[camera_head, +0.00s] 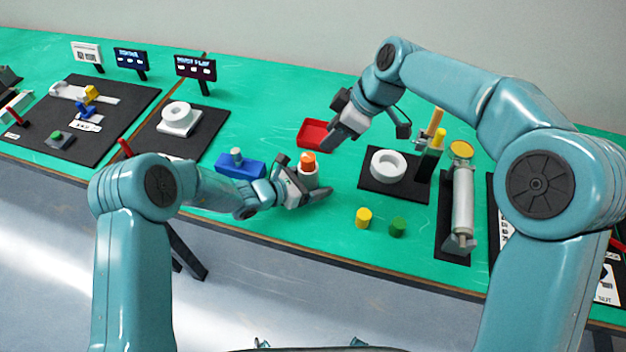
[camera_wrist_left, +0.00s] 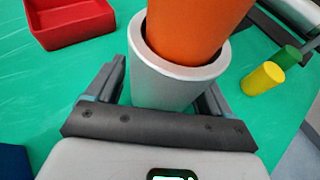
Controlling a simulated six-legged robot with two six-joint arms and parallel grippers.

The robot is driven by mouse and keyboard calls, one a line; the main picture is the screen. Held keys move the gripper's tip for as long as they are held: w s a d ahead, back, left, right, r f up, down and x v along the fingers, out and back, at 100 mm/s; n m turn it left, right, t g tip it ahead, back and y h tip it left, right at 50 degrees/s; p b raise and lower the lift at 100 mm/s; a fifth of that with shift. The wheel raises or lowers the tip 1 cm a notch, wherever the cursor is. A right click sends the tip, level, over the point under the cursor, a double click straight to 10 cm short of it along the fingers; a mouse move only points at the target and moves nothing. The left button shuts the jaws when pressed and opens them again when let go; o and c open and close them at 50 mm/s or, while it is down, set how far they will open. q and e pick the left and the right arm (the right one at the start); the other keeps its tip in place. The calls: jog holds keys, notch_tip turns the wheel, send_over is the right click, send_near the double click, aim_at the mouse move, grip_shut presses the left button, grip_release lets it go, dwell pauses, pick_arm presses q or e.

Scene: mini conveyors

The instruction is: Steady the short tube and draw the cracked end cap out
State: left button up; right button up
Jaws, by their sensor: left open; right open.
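The short tube (camera_head: 309,181) is a pale grey cylinder standing upright near the table's front edge, with the orange end cap (camera_head: 308,161) sticking out of its top. In the left wrist view the tube (camera_wrist_left: 170,85) rises between the fingers, and the orange cap (camera_wrist_left: 195,25) sits inside its rim. My left gripper (camera_head: 304,184) is open, with one finger on each side of the tube; contact is hard to tell. My right gripper (camera_head: 340,137) is open and empty, above and behind the tube to the right, near the red tray. No crack is visible on the cap.
The red tray (camera_head: 312,133) lies behind the tube and looks empty. A blue block (camera_head: 240,167) is left of it. A white ring (camera_head: 388,165) sits on a black mat (camera_head: 395,193).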

aim_at(308, 157)
pick_arm(q)
jog(key=c, duration=1.3)
jog(key=shift+o, duration=0.2)
jog(key=shift+f, duration=0.15)
pick_arm(e)
jog(key=shift+f, duration=0.1)
jog(key=o, duration=0.4)
jog(key=shift+s, duration=0.2)
pick_arm(q)
jog(key=shift+s+f, duration=0.1)
jog(key=shift+f, duration=0.05)
pick_arm(e)
jog(key=shift+o, duration=0.2)
jog(key=a+f+n, duration=0.1)
jog(key=a+f, duration=0.1)
jog(key=f, duration=0.1)
jog(key=w+a+f+n+g, duration=0.1)
jog(key=f, duration=0.2)
jog(key=w+a+f+n+h, duration=0.1)
jog(key=a+f, duration=0.1)
jog(key=f, duration=0.1)
jog(key=shift+a+f+g, duration=0.3)
jog(key=shift+f, duration=0.05)
